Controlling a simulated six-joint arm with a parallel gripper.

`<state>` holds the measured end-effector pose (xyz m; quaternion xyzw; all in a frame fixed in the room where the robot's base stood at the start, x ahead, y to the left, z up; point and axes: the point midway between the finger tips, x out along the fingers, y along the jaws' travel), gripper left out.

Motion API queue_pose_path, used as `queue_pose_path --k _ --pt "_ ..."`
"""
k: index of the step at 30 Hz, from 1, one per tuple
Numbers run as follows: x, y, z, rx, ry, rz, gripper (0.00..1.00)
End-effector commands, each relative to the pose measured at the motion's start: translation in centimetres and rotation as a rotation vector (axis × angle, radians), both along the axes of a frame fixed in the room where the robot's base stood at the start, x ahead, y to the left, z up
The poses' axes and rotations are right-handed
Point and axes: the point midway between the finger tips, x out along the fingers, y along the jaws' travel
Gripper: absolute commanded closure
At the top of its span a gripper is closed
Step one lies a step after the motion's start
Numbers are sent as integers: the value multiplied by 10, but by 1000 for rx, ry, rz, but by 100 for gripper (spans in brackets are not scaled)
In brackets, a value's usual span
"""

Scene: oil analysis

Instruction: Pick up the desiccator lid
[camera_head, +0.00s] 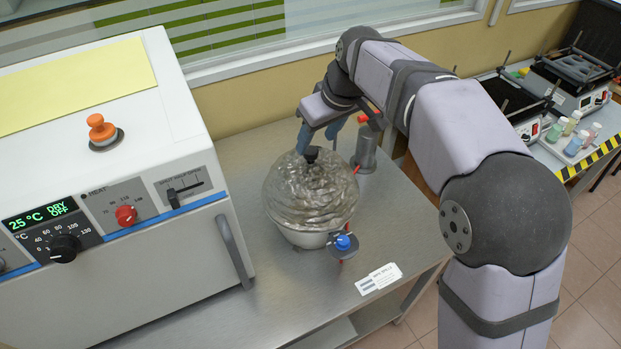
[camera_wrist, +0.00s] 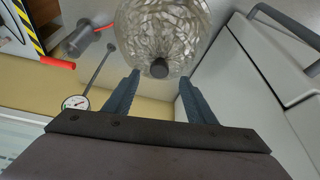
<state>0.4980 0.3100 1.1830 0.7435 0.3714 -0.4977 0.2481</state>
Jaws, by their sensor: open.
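The desiccator lid (camera_head: 308,190) is a clear, wavy glass dome with a black knob (camera_head: 311,154) on top. It sits on the pale desiccator base (camera_head: 303,236) on the steel table. My gripper (camera_head: 318,138) is above the lid, with its blue fingers pointing down near the knob. In the wrist view the two fingers (camera_wrist: 160,90) are spread apart and empty. The knob (camera_wrist: 159,68) shows between and just beyond the fingertips, with the glass lid (camera_wrist: 165,30) behind it. I see no contact between fingers and knob.
A white oven (camera_head: 110,160) with dials and a handle stands close on the left. A blue-knobbed valve (camera_head: 343,242) and a white label card (camera_head: 379,279) are at front right.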

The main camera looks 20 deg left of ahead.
Motion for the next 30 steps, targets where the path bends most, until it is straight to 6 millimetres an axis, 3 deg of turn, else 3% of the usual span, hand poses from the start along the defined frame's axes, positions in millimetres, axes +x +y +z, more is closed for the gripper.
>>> queue_pose_path --k 5,16,25,30 --pt "2 2 -5 -1 2 0 49" --pt "13 15 -42 -1 1 0 49" --pt "14 16 -48 -1 -1 0 49" --pt "14 16 -47 0 -1 0 87"
